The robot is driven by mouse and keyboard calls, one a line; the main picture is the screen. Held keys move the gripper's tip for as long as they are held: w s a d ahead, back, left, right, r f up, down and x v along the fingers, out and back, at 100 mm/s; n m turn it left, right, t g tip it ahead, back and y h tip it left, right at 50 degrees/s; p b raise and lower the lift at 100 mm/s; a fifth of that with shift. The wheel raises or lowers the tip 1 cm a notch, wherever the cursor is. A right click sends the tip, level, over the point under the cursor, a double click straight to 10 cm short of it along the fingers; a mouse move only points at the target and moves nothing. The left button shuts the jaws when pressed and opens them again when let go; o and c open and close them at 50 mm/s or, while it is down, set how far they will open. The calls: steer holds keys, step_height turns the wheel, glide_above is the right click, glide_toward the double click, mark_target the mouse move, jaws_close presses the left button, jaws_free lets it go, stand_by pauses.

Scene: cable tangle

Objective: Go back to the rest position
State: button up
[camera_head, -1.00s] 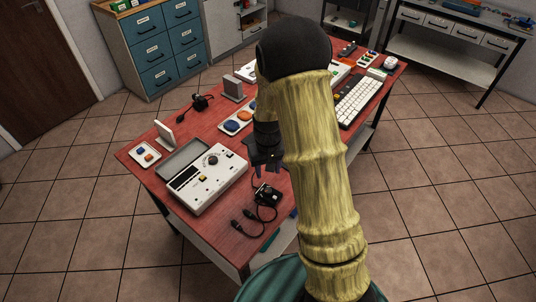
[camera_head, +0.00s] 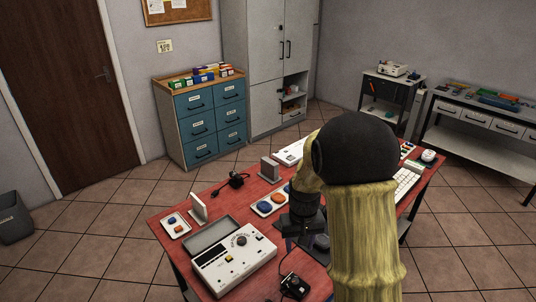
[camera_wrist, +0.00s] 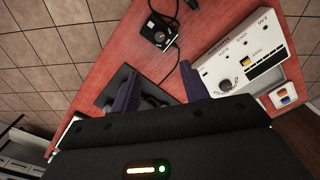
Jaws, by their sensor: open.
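My gripper (camera_wrist: 160,88) shows in the wrist view with its two dark fingers spread and nothing between them. In the head view my gripper (camera_head: 300,243) points down above the red table (camera_head: 222,188), partly hidden by my own arm. A white device with a dial (camera_head: 233,258) lies on the table to its left; it also shows at the right in the wrist view (camera_wrist: 245,62). A small black box with a cable (camera_head: 293,286) lies in front of my gripper, apart from it.

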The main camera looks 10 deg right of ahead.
steer(key=s+r+t, duration=0.1)
steer(key=s+r, duration=0.1)
steer(key=s, duration=0.5)
steer(key=s+r+t, duration=0.1)
steer(key=s+r, duration=0.2)
steer(key=s, duration=0.4)
steer(key=shift+s+r+t, duration=0.25)
steer(key=shift+t, duration=0.05)
steer(key=shift+d, duration=0.1)
steer(key=shift+c, duration=0.3)
steer(key=shift+c, duration=0.7)
steer(key=shift+w, duration=0.15)
